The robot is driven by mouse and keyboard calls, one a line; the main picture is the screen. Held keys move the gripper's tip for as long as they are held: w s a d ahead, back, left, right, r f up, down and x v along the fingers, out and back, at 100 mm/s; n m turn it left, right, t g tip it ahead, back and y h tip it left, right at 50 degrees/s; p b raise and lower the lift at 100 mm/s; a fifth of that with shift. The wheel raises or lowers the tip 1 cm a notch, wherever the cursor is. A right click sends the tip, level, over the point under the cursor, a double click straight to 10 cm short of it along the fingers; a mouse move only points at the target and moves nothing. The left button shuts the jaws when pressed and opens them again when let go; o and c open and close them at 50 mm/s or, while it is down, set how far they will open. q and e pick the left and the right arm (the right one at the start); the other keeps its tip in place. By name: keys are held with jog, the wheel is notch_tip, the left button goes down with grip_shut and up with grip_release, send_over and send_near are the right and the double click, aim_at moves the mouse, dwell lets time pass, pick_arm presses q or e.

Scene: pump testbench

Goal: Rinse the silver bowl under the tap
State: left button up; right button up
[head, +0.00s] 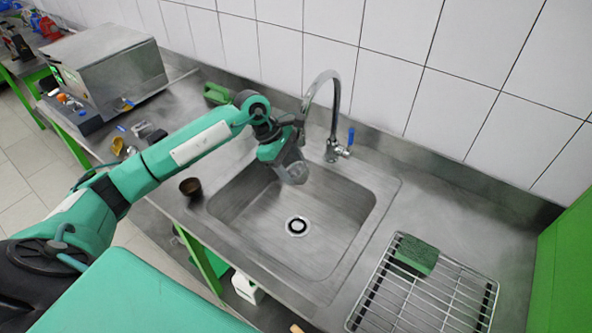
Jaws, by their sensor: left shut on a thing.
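My left gripper (277,150) comes in from the left and points down over the back left part of the sink basin (265,228). It is shut on a small silver-grey thing (294,173), which looks like the silver bowl. The gripper partly covers it, so its exact shape and tilt are hard to tell. The curved metal tap (335,105) stands behind the basin, with its spout just above and right of the gripper. Its blue lever (351,136) is on the right side. I can make out no water stream. My right gripper is not in view.
A wire rack (455,290) with a green sponge (416,254) lies right of the sink. A dark brown cup (190,187) stands at the sink's left edge. A green object (216,93) sits by the back wall. A metal box appliance (110,70) stands far left. The basin floor is clear.

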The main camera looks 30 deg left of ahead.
pick_arm(q)
jog(key=s+d+b, duration=0.1)
jog(key=s, duration=0.5)
jog(key=shift+s+d, duration=0.15)
jog(key=shift+d, duration=0.05)
dwell(1.4)
jog(key=s+d+r, duration=0.1)
jog(key=s+r, duration=0.3)
jog(key=s, duration=0.1)
dwell(0.4)
dwell(0.3)
